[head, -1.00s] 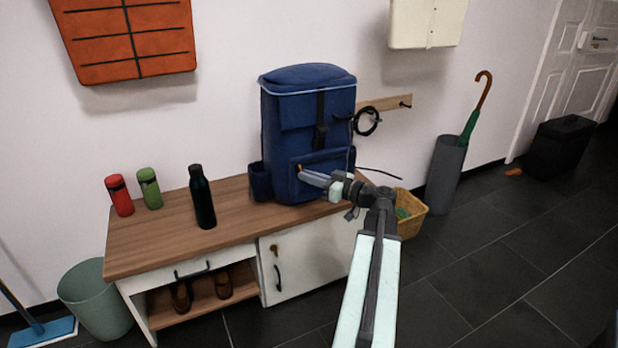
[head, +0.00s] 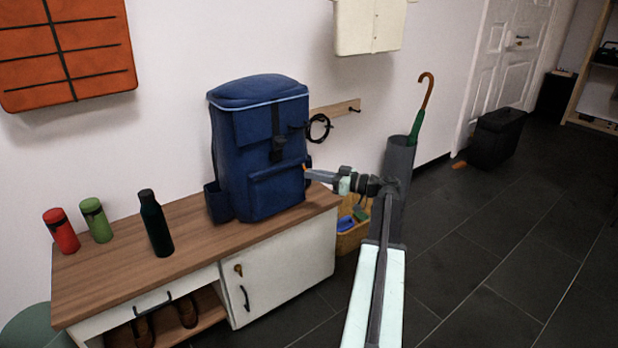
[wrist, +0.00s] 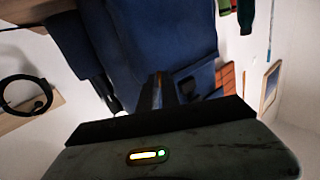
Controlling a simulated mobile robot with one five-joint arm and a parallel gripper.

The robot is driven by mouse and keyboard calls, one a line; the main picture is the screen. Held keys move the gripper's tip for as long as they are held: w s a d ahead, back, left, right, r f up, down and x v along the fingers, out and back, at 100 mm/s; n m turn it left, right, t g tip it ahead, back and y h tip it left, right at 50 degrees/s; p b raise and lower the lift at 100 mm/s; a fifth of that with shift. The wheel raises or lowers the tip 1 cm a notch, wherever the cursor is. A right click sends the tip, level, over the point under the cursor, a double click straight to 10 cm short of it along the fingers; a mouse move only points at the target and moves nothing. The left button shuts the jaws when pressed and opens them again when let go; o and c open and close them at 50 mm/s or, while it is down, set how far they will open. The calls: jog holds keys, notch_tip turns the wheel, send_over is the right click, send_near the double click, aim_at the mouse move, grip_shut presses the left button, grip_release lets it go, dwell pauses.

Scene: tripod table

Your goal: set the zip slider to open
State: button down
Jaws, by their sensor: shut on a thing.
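The blue backpack (head: 262,150) stands upright on the wooden bench top. Its front pocket (head: 275,188) has a zip along its upper edge. The small orange zip slider (head: 304,168) shows at the right end of this pocket. My gripper (head: 308,174) reaches in from the right and is shut on the slider, its tips at the pocket's right edge. In the wrist view, my gripper (wrist: 160,78) points at the blue cloth of the backpack (wrist: 150,38); its fingers largely hide the slider there.
A dark bottle (head: 156,222), a red flask (head: 61,231) and a green flask (head: 96,220) stand left on the bench (head: 200,240). A basket (head: 352,238) and an umbrella stand (head: 397,180) are on the right. A black cable (head: 319,128) hangs behind.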

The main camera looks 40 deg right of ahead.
jog(key=shift+w+a, duration=0.15)
jog(key=shift+a, duration=0.05)
jog(key=c, duration=1.6)
grip_release()
jog(key=shift+o, duration=0.2)
jog(key=v, duration=0.7)
jog(key=shift+s+d, duration=0.2)
jog(key=shift+s, duration=0.2)
